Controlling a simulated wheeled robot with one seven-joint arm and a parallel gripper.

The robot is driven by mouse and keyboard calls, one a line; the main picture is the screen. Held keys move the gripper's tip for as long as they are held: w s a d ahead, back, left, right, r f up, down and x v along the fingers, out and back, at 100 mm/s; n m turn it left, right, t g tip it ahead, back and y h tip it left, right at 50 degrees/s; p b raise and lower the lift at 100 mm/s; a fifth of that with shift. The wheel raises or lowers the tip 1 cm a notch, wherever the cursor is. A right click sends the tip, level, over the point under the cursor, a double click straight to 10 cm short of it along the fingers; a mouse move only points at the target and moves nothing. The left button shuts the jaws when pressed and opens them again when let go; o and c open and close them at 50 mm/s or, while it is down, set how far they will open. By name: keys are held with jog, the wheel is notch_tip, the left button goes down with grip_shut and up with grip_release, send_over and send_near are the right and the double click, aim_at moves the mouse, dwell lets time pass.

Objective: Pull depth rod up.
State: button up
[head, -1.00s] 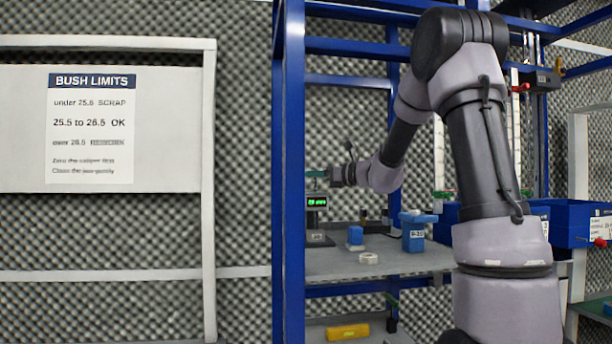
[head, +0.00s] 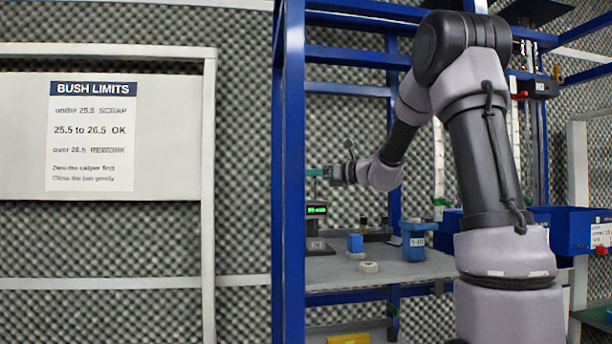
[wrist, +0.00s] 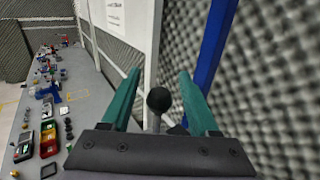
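A rod with a black ball knob (wrist: 158,99) on a grey stem stands between my gripper's green fingers in the wrist view. My gripper (wrist: 160,72) is open, with a gap on each side of the knob. In the head view my gripper (head: 318,172) is above a small gauge with a green lit display (head: 316,210) on the grey bench. A thin upright piece shows between the gripper and the display. The knob is too small to make out there, and the lower end of the rod is hidden in the wrist view.
A blue frame post (head: 290,180) stands just left of the gauge. On the bench are a blue block (head: 355,243), a white ring (head: 369,267) and a blue labelled holder (head: 414,240). A limits sign (head: 92,135) hangs on the left.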

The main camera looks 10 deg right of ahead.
jog(key=v, duration=1.1)
jog(key=shift+a, duration=0.1)
jog(key=s+a+f+n+g+h, duration=0.25)
jog(key=s+a+n, duration=0.2)
jog(key=s, duration=0.25)
jog(key=s+a+f+n+g+h, duration=0.25)
jog(key=s+f+n, duration=0.2)
jog(key=s, duration=0.35)
jog(key=s+d+f+n+h, duration=0.2)
jog(key=s+d+n+h, duration=0.1)
jog(key=s+n, duration=0.3)
jog(key=s+d+f+n+t+h, duration=0.1)
jog(key=s+d+f+n+h, duration=0.2)
jog(key=s+n, duration=0.3)
jog(key=shift+d+f+t+h, duration=0.2)
jog(key=shift+d+t+h, duration=0.1)
jog(key=shift+h, duration=0.5)
